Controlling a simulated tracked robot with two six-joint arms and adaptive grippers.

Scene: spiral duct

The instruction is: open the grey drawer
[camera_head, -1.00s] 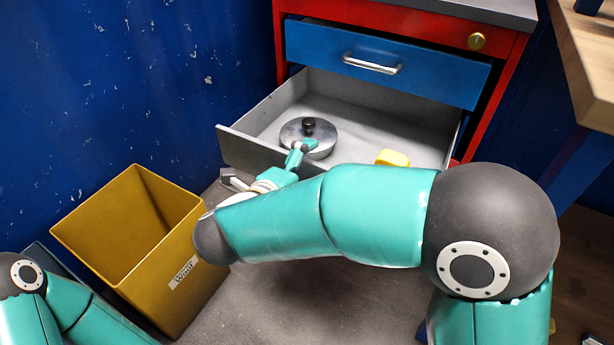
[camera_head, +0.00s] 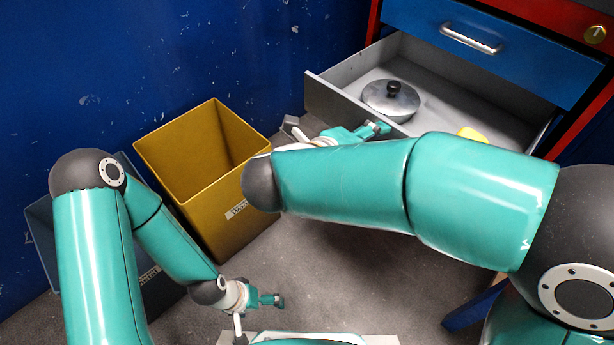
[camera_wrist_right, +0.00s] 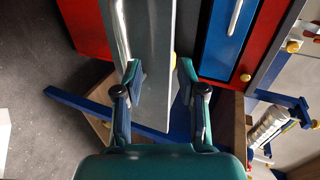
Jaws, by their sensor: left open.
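The grey drawer (camera_head: 330,104) stands pulled out below the blue drawer, its inside showing. A round metal lid or pan (camera_head: 388,100) with a black knob and a yellow object (camera_head: 471,134) lie in it. My right gripper (camera_head: 377,129) is at the outer side of the grey drawer's front, partly hidden by my forearm. In the right wrist view its two fingers (camera_wrist_right: 160,82) are apart, with the grey drawer panel (camera_wrist_right: 150,40) showing beyond and between them; I cannot tell whether they touch it. My left gripper (camera_head: 270,300) is open and empty, low over the floor, away from the drawer.
A tall open yellow bin (camera_head: 225,225) stands left of the drawer, with a dark bin (camera_head: 42,235) beside it. The blue drawer (camera_head: 520,60) with a metal handle is shut in the red cabinet (camera_head: 585,125). A blue wall is behind. Grey floor (camera_head: 350,265) is clear in front.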

